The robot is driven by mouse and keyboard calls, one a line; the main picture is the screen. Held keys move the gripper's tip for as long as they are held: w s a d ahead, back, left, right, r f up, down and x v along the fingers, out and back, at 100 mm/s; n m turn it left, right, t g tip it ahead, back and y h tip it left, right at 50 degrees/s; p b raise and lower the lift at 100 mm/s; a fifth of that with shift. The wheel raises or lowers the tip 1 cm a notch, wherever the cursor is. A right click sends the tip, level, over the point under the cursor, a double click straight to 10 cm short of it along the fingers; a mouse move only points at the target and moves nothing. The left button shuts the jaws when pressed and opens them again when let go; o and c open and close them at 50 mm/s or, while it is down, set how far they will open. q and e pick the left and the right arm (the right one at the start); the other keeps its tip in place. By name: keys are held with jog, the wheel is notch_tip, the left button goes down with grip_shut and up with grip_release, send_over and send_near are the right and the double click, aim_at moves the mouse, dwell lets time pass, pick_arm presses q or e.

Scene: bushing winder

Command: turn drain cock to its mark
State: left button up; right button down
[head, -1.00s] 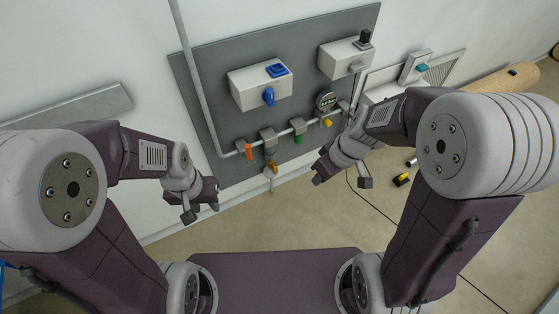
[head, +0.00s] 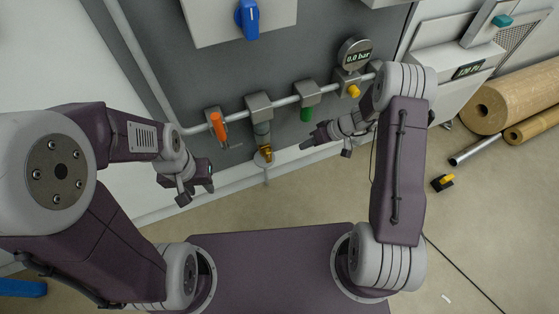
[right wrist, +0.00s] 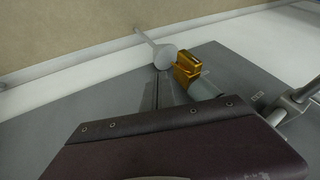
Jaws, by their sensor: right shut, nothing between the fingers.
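The drain cock, a small brass fitting (head: 265,154), sits under the grey bowl of the second unit on the pipe. It also shows in the right wrist view (right wrist: 187,66), just above and right of the narrow grey fingers. Its mark is too small to make out. My right gripper (head: 306,142) is shut and empty, in front of the panel to the right of the brass fitting, apparently apart from it. My left gripper (head: 198,190) hangs to the lower left, away from the fitting; its finger gap is not clear.
An orange lever (head: 217,126) is left of the drain cock; a green part (head: 306,114), a yellow knob (head: 353,91) and a gauge reading 0.0 bar (head: 355,52) are right. A blue switch (head: 247,18) is above.

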aim_at(268, 156)
jog(key=a+f+b, duration=0.5)
jog(key=a+f, duration=0.2)
jog(key=a, duration=0.2)
jog(key=shift+w+a+f+b, duration=0.2)
jog(key=shift+w+f+b, duration=0.2)
jog(key=shift+w, duration=0.05)
jog(key=shift+d, duration=0.1)
